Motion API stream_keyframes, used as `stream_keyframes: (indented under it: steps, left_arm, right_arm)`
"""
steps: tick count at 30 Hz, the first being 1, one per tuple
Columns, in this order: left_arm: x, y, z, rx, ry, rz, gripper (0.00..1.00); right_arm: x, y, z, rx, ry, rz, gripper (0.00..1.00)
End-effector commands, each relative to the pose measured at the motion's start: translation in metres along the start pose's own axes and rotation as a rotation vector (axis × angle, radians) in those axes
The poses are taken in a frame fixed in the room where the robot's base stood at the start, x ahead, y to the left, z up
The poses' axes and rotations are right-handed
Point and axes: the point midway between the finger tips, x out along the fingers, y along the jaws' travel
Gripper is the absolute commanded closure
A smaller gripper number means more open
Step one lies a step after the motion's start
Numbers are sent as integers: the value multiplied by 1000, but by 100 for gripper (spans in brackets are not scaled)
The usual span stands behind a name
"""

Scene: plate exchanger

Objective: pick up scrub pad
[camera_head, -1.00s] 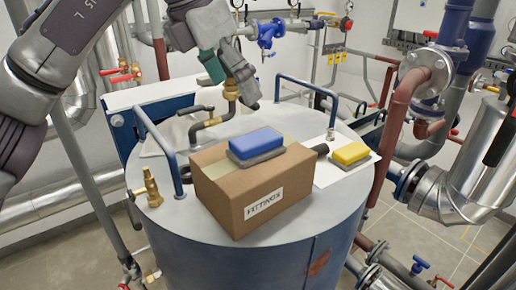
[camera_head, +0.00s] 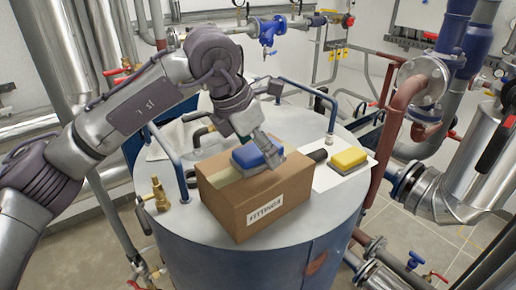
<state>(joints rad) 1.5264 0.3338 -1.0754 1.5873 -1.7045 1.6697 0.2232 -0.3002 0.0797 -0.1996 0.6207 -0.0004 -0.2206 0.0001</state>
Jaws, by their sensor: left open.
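A blue scrub pad (camera_head: 247,159) with a grey underside lies on top of a cardboard box labelled "FITTINGS" (camera_head: 225,207). A second pad, yellow with a grey underside (camera_head: 348,158), lies on a white sheet (camera_head: 327,181) to the right of the box. My left gripper (camera_head: 262,151) is open and pointed down at the blue pad, with its fingers at the pad's right part and partly covering it. I cannot tell whether they touch it. My right gripper is not in view.
The box stands on a round grey tank top (camera_head: 215,228). Blue rail handles (camera_head: 168,163) and a brass valve (camera_head: 159,194) rise from the tank at the left. A dark pipe piece shows behind the box. Red-brown pipes (camera_head: 386,140) stand close at the right.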

Motion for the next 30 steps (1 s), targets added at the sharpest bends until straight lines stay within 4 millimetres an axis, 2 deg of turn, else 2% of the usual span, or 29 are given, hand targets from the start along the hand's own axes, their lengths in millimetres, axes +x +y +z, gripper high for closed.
stream_keyframes:
  steps: [30]
  left_arm:
    - [5, 0, -2, 0, 0, 1, 6]
  right_arm:
    - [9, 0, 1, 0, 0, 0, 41]
